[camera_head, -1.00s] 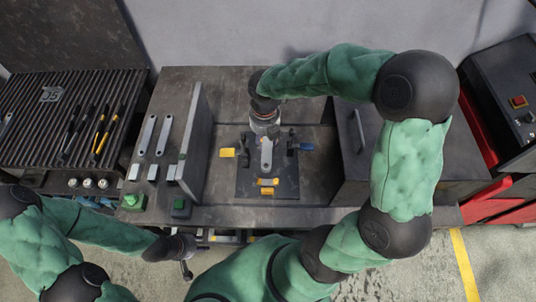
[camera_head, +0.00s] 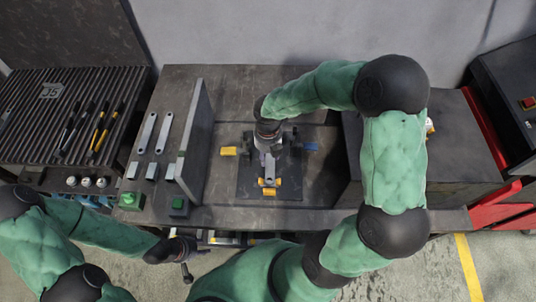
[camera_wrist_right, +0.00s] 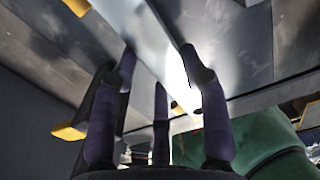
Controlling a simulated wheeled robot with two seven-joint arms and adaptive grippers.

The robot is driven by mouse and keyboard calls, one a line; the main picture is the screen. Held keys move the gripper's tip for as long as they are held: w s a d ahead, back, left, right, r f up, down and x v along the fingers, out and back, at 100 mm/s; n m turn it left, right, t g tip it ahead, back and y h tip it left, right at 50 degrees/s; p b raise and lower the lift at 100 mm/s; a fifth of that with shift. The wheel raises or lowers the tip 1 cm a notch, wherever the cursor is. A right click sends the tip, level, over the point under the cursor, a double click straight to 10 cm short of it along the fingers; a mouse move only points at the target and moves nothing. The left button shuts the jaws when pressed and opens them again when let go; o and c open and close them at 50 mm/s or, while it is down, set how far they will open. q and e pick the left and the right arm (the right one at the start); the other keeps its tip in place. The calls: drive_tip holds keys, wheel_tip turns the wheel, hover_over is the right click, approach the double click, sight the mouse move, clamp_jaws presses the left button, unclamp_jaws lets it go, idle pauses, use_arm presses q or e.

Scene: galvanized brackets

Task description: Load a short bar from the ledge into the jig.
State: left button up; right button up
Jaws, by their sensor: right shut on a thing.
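The jig (camera_head: 285,187) is a dark plate on the bench with yellow and blue clamp parts. A grey metal bar (camera_head: 269,168) lies over its middle, partly covered. My right gripper (camera_head: 268,142) reaches down over the jig. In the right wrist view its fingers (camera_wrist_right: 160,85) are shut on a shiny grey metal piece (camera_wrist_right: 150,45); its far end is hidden. Short bars (camera_head: 152,171) lie in a row at the left of the bench, below two long bars (camera_head: 165,133). My left gripper (camera_head: 187,268) hangs by the front edge, away from the bars; its fingers are too small to judge.
An upright grey plate (camera_head: 195,135) stands between the bars and the jig. A dark box (camera_head: 455,150) stands right of the jig, behind my right arm. Green button boxes (camera_head: 131,200) sit at the front left. A ribbed rack (camera_head: 60,125) with tools is further left.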

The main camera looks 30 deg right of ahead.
drive_tip(key=shift+r, duration=0.1)
drive_tip(key=shift+f, duration=0.35)
drive_tip(key=shift+f, duration=0.1)
drive_tip(key=o, duration=1.3)
drive_tip(key=shift+o, duration=0.2)
wheel_tip(320, 180, up, 13)
drive_tip(key=p, duration=0.3)
drive_tip(key=shift+s+f, duration=0.1)
